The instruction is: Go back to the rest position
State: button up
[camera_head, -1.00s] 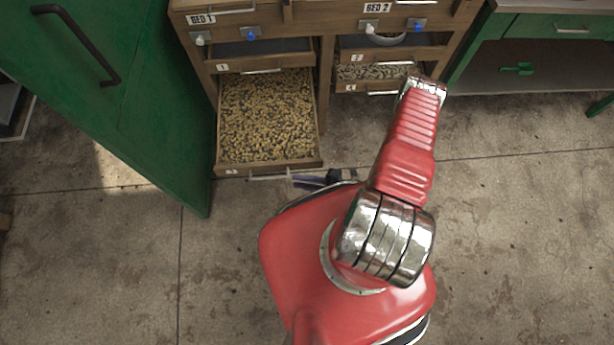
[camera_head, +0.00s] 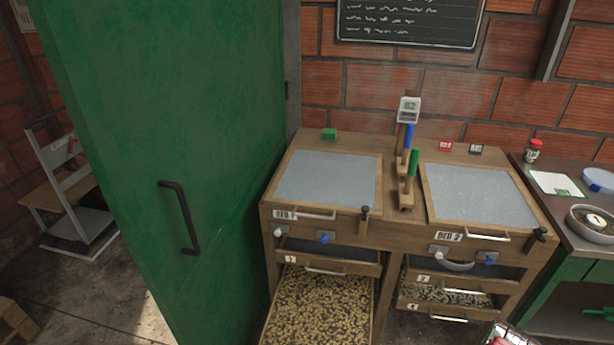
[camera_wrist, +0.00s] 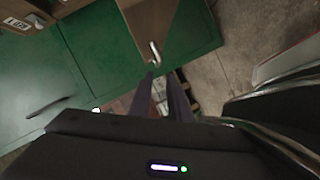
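My gripper (camera_wrist: 163,82) shows in the wrist view as two dark fingers with a gap between them, so it is open, and I see nothing held in it. A wooden drawer front with a metal handle (camera_wrist: 153,52) appears just beyond the fingertips; the distance is hard to judge. In the head view my gripper is out of sight. Only a small red and silver piece of my arm (camera_head: 508,334) shows at the bottom right edge.
The green door (camera_head: 165,130) stands at the left. The wooden cabinet (camera_head: 400,222) holds two beds. Its lower left drawer (camera_head: 318,308), full of beans, is pulled out. A dark-topped bench (camera_head: 550,205) with bowls stands at the right.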

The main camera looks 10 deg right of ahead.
jog(key=s+a+r+n+g+y, duration=0.3)
jog(key=s+r+n+g, duration=0.25)
jog(key=n, duration=0.75)
jog(key=w+d+r+n+g+h, duration=0.1)
jog(key=d+r+n+g+h, duration=0.35)
jog(key=r+n, duration=0.8)
jog(key=w+d+r+n+g+h, duration=0.1)
jog(key=d+r+n+g+h, duration=0.4)
jog(key=r+n, duration=0.7)
jog(key=a+r+n+t+h, duration=0.2)
jog(key=r+n+t, duration=0.3)
jog(key=r, duration=1.1)
jog(key=a+r+n+t+h, duration=0.3)
jog(key=a+r+n+t, duration=0.2)
jog(key=r, duration=1.2)
jog(key=shift+a+n+t+h, duration=0.2)
jog(key=shift+n+t+h, duration=0.15)
jog(key=shift+n+t, duration=0.6)
